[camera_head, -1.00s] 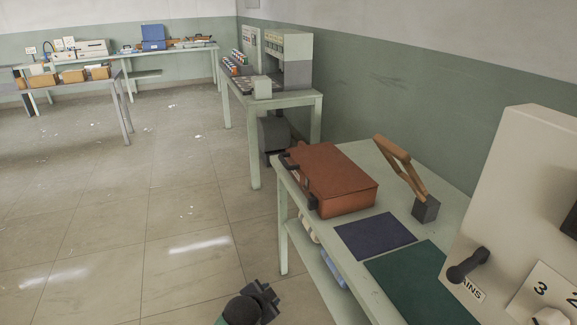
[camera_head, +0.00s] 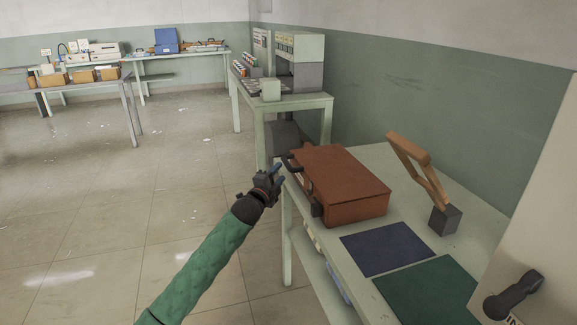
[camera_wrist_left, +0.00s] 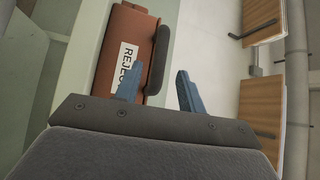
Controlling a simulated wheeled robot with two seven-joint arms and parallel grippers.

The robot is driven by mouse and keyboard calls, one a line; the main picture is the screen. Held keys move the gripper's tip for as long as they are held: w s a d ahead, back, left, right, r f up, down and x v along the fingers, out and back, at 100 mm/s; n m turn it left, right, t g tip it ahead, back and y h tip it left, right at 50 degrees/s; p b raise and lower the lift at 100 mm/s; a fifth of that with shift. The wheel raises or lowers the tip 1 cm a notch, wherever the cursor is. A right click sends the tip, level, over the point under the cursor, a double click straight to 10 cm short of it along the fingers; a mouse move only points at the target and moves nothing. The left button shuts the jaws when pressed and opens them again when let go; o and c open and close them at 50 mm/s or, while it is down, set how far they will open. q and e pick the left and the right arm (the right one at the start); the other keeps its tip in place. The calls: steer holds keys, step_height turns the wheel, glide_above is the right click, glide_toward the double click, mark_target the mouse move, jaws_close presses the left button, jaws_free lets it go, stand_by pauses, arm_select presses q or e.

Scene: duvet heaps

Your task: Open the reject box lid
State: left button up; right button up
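The reject box (camera_head: 343,182) is a reddish-brown case with its lid down, on the pale green table at right. A dark handle (camera_head: 291,163) is on its left side. In the left wrist view the box (camera_wrist_left: 117,45) shows a white label reading "REJEC…", partly hidden by a finger. The dark handle (camera_wrist_left: 157,60) appears between my finger lines there. My left gripper (camera_head: 277,174) is just left of the box. Its blue fingers are apart and empty, and it also shows in the left wrist view (camera_wrist_left: 156,80). I cannot tell whether it touches the handle. My right gripper is out of view.
A cream panel with a dark knob (camera_head: 512,296) stands at lower right.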

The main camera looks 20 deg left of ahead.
mark_target(287, 164)
arm_select(q)
steer(key=shift+p+x, duration=0.3)
steer(key=shift+x, duration=3.2)
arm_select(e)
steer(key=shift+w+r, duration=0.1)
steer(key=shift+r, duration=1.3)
arm_select(q)
steer(key=shift+f, duration=0.1)
steer(key=shift+c, duration=0.4)
jaws_close()
